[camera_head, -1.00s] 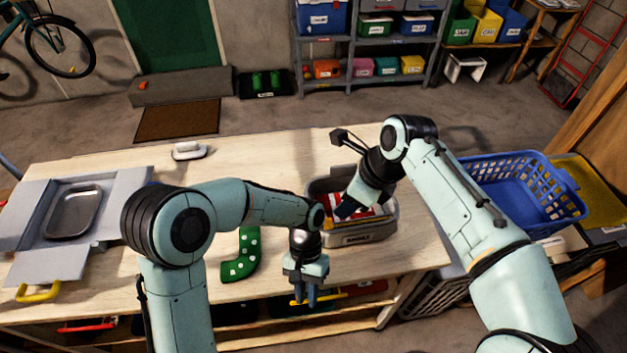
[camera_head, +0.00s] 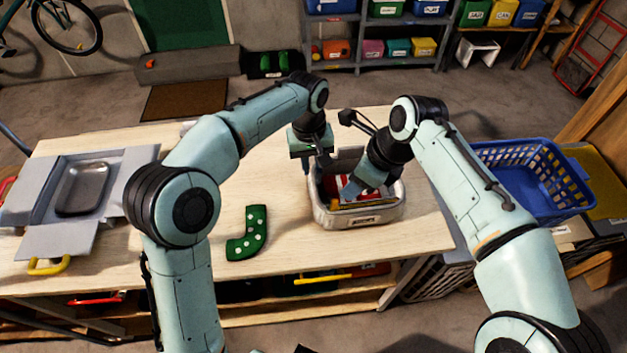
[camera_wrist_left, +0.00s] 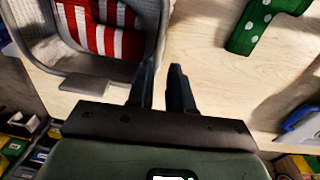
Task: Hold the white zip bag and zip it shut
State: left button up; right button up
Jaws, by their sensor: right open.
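The bin's wall (camera_wrist_left: 35,45) and the striped cloth (camera_wrist_left: 108,40) also show in the left wrist view. My left gripper (camera_head: 315,168) is at the bin's back left edge; in the left wrist view its fingers (camera_wrist_left: 162,75) are slightly apart with nothing between them. My right gripper (camera_head: 350,193) is open and reaches down into the bin; its fingertips are partly hidden.
A green white-dotted piece (camera_head: 247,233) lies left of the bin. A grey open case with a tray (camera_head: 82,189) lies at the table's left. A blue basket (camera_head: 530,185) stands to the right. Bare wood (camera_head: 285,235) shows between the dotted piece and the bin.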

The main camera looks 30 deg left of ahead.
aim_at(314, 189)
pick_arm(q)
jog(key=f, duration=1)
jog(key=shift+w+d+f, duration=0.15)
jog(key=shift+d+f, duration=0.05)
grip_shut()
